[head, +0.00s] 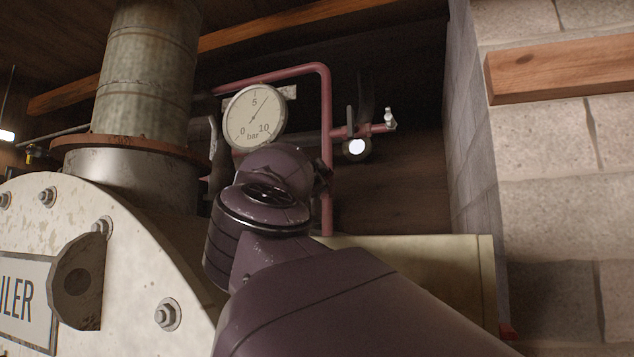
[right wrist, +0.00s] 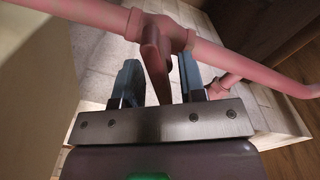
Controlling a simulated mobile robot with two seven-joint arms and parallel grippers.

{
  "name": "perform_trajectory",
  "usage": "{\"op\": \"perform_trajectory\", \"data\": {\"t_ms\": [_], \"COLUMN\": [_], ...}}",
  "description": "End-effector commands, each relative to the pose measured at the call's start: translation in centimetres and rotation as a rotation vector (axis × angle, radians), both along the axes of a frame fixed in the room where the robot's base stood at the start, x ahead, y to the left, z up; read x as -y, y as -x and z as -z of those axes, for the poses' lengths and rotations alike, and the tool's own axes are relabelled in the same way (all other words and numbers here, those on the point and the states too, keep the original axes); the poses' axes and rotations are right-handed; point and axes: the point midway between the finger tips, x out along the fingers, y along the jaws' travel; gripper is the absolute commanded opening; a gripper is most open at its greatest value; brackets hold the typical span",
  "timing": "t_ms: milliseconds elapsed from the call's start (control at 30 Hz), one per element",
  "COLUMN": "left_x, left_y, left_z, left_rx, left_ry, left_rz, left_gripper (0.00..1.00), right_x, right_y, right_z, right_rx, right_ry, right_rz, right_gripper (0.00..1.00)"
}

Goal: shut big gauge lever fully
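The big gauge (head: 254,117), a round white dial marked 0, 5, 10 and bar, is on the red pipe (head: 327,130) in the head view. In the right wrist view a red-brown lever (right wrist: 155,68) hangs from a fitting on the pink-red pipe (right wrist: 95,14). My right gripper (right wrist: 160,80) is open, with one blue-grey finger on each side of the lever and visible gaps to both. In the head view my right arm hides this lever and the gripper's fingertips. My left gripper is not in view.
A large pale boiler (head: 130,270) with bolts and a metal stack (head: 145,70) stand at left. A smaller valve (head: 375,129) and a small bright round face (head: 356,147) are right of the gauge. A block wall (head: 560,180) bounds the right side.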

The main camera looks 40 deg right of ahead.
Motion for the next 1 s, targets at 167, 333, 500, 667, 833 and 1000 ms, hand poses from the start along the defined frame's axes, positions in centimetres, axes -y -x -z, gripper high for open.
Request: {"op": "perform_trajectory", "data": {"t_ms": [167, 333, 500, 667, 833, 1000], "left_x": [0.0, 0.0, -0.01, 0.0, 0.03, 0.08], "left_y": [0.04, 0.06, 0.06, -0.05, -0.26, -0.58], "left_z": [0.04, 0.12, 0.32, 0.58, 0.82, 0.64], "left_rx": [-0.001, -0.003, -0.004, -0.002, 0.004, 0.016], "left_ry": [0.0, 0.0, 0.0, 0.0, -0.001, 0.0], "left_rz": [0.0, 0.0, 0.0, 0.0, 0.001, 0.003], "left_gripper": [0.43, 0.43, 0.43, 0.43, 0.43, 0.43], "right_x": [0.0, -0.01, 0.0, 0.03, 0.04, -0.01], "right_y": [-0.01, -0.02, -0.02, -0.02, -0.06, -0.1], "right_z": [0.01, 0.02, 0.06, 0.11, 0.14, 0.1], "right_rx": [0.0, 0.0, 0.015, 0.069, 0.168, 0.282], "right_ry": [0.0, 0.0, -0.007, -0.035, -0.086, -0.147], "right_rz": [0.0, 0.0, 0.001, 0.001, 0.002, 0.001], "right_gripper": [0.09, 0.0, 0.0, 0.0, 0.0, 0.0]}}
